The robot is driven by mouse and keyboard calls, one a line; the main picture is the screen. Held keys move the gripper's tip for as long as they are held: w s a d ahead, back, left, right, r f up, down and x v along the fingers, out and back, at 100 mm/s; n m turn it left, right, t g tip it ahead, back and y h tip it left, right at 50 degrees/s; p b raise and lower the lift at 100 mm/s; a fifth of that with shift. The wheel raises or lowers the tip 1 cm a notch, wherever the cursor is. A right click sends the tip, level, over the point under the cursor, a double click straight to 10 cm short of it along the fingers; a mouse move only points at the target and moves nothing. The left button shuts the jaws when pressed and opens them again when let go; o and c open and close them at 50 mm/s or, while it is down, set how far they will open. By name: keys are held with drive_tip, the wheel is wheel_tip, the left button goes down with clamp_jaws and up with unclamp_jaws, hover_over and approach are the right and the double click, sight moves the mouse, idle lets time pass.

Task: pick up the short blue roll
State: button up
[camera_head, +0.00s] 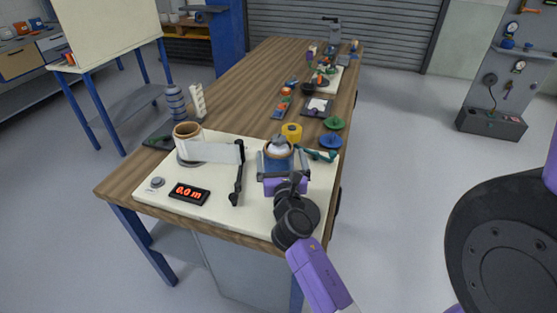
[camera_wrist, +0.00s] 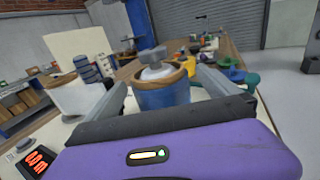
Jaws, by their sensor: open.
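The short blue roll (camera_head: 278,159) stands upright on the right part of the white board, with a tan rim and a white and grey knob on top. It also shows in the wrist view, where its blue side (camera_wrist: 163,97) is in the middle. My gripper (camera_head: 281,155) is open, with one finger on each side of the roll. In the wrist view the fingers of my gripper (camera_wrist: 160,80) flank the roll, and the purple palm is in front of it. I cannot tell whether either finger touches it. The lower part of the roll is hidden by my gripper.
A brown roll with white film (camera_head: 187,132) stands on the board's left, with a black lever (camera_head: 239,172) between. A red display (camera_head: 189,193) sits in front. A yellow roll (camera_head: 292,133) is just behind; blue (camera_head: 331,141) and green (camera_head: 334,123) pieces are to the right.

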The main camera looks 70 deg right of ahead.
sight(278, 149)
drive_tip(key=x, duration=0.4)
drive_tip(key=shift+w+f, duration=0.2)
drive_tip(key=shift+c, duration=0.2)
drive_tip(key=c, duration=1.5)
drive_tip(key=shift+r, duration=0.1)
